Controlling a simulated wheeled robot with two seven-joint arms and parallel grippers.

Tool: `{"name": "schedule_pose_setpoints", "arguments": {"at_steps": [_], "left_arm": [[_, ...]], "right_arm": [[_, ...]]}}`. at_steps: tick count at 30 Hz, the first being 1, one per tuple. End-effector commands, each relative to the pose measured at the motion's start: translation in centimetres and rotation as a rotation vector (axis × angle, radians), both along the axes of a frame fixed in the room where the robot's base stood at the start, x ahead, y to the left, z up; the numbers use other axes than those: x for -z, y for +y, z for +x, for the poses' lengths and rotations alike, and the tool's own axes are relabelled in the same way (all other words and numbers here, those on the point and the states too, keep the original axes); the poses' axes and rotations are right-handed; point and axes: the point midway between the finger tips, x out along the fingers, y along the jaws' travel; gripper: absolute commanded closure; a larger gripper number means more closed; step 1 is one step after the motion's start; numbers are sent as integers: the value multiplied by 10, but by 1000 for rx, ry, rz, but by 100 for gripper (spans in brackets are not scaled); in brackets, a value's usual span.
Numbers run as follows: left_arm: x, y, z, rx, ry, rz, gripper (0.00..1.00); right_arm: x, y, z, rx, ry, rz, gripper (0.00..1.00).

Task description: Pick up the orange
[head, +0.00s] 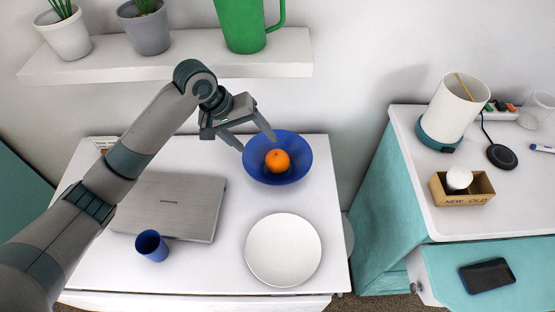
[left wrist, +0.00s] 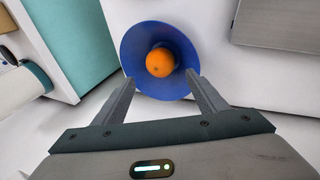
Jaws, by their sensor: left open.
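The orange (head: 277,161) lies in a blue bowl (head: 303,143) at the back right of the white table. My left gripper (head: 258,141) is open and empty, above and just left of the bowl in the head view. In the left wrist view the orange (left wrist: 160,62) shows ahead of the gap between the two fingertips (left wrist: 160,78), inside the bowl (left wrist: 133,42). The fingers do not hold the orange. My right gripper is in neither view.
A closed grey laptop (head: 175,205) and a blue cup (head: 151,246) are on the table's left; a white plate (head: 283,250) is in front of the bowl. A shelf (head: 180,62) with plant pots and a green jug (head: 240,22) is above. A teal cabinet (head: 385,200) stands right.

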Motion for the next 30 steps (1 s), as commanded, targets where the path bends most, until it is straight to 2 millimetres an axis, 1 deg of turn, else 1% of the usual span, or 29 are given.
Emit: {"name": "schedule_pose_setpoints", "arguments": {"at_steps": [1,6,9,13,18,30], "left_arm": [[8,-4,0,2,5,1,34],[35,-17,5,1,4,1,34],[51,-24,8,0,3,0,34],[66,-30,11,1,2,1,34],[74,-33,13,1,0,0,34],[76,-35,14,1,1,0,34]], "right_arm": [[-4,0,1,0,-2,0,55],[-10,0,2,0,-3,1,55],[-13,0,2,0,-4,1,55],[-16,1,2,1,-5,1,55],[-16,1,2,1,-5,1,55],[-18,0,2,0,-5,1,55]]}}
